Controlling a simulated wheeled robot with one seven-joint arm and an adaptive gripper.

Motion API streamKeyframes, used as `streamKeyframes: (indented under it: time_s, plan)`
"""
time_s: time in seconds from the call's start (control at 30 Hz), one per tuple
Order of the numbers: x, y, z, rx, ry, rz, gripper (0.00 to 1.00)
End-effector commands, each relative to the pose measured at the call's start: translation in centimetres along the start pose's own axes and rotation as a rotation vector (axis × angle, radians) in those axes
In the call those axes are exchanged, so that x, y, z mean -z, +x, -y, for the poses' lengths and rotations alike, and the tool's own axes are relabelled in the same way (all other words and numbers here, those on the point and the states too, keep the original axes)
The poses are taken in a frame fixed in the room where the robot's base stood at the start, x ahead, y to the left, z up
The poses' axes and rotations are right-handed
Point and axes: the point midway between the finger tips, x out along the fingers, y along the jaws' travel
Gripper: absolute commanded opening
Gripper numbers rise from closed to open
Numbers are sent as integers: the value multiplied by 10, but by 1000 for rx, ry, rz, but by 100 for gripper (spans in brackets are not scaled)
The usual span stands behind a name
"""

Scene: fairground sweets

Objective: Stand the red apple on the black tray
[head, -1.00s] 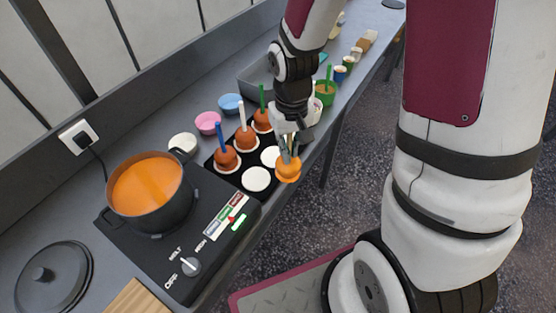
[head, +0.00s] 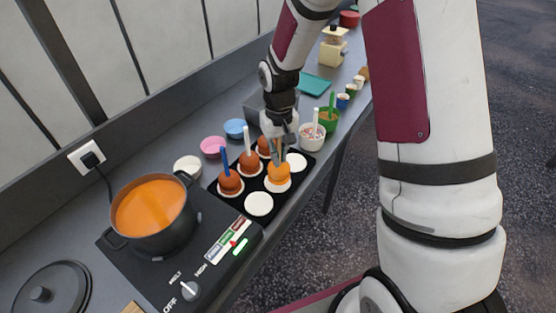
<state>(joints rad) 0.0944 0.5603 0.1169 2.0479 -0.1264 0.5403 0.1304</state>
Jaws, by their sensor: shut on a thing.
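My gripper (head: 278,153) is shut on the stick of an apple with a glossy orange coat (head: 279,173); the stick is mostly hidden by the fingers. The apple is roughly upright over a white disc (head: 274,188) in the near row of the black tray (head: 239,201); I cannot tell whether it touches the disc. Brown-red coated apples stand on the tray's far row: one with a blue stick (head: 230,184), one with a white stick (head: 250,164), and one partly hidden behind my gripper (head: 264,149). White discs at the near left (head: 259,204) and near right (head: 296,162) are empty.
A pot of orange liquid (head: 150,207) sits on the black cooker (head: 190,255) at left. White (head: 187,167), pink (head: 213,147) and blue (head: 236,129) bowls line the back. A sprinkle bowl (head: 312,137) and green tub (head: 328,120) stand just right of the tray.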

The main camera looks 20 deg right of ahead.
Motion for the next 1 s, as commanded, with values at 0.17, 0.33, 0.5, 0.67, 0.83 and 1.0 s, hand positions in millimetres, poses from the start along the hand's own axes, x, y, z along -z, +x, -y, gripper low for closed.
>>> streamKeyframes:
  time_s: [0.17,0.33,0.5,0.67,0.83,1.0]
  plan:
    - [11,3,0,0,0,1,0]
    - [9,23,0,0,0,5,0]
    - [10,36,0,0,0,1,0]
    - [11,36,0,0,0,0,0]
    - [11,38,0,0,0,1,0]
    - [11,40,0,0,0,1,30]
